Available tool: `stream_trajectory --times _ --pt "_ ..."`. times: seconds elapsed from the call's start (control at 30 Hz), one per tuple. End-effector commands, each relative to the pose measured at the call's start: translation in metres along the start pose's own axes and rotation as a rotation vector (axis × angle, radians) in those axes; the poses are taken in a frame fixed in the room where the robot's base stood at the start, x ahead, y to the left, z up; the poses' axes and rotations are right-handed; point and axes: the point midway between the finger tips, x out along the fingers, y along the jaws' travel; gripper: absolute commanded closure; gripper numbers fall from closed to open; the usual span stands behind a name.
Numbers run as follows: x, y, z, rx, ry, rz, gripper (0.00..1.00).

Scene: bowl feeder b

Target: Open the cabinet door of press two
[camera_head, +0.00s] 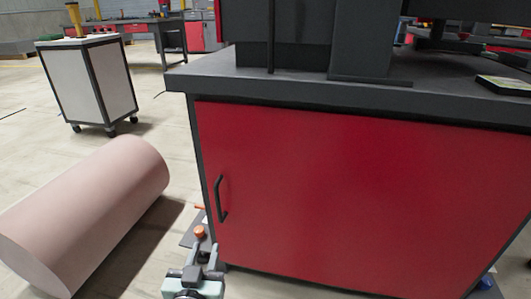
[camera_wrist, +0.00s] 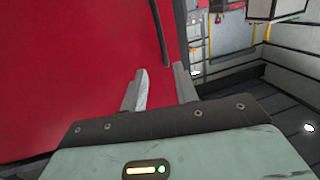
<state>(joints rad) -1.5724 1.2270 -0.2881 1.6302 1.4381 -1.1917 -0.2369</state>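The cabinet door (camera_head: 360,195) is a large red panel under a dark worktop and looks shut. Its black bar handle (camera_head: 220,199) stands upright near the door's left edge. In the wrist view the red door (camera_wrist: 70,70) fills the left side, and part of the handle (camera_wrist: 160,32) shows at the top, ahead of the fingers. My gripper (camera_head: 204,250) is low at the door's left edge, below the handle in the head view. In the wrist view my gripper (camera_wrist: 160,78) is open, with nothing between its two grey fingers. The handle appears beyond the fingertips, apart from them.
A pink cylinder (camera_head: 90,215) lies on the floor to the left. A white wheeled cart (camera_head: 90,80) stands behind it. The dark worktop (camera_head: 300,85) overhangs the door. Bare floor shows between the cart and the cabinet.

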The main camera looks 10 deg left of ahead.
Motion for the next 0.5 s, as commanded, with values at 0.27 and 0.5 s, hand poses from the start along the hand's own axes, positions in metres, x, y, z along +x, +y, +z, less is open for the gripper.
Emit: stream_trajectory --times 0.27,0.5 --pt "0.002 -0.001 0.011 -0.008 0.065 0.015 0.70" --pt "0.046 0.000 0.011 -0.008 0.063 0.015 0.70"
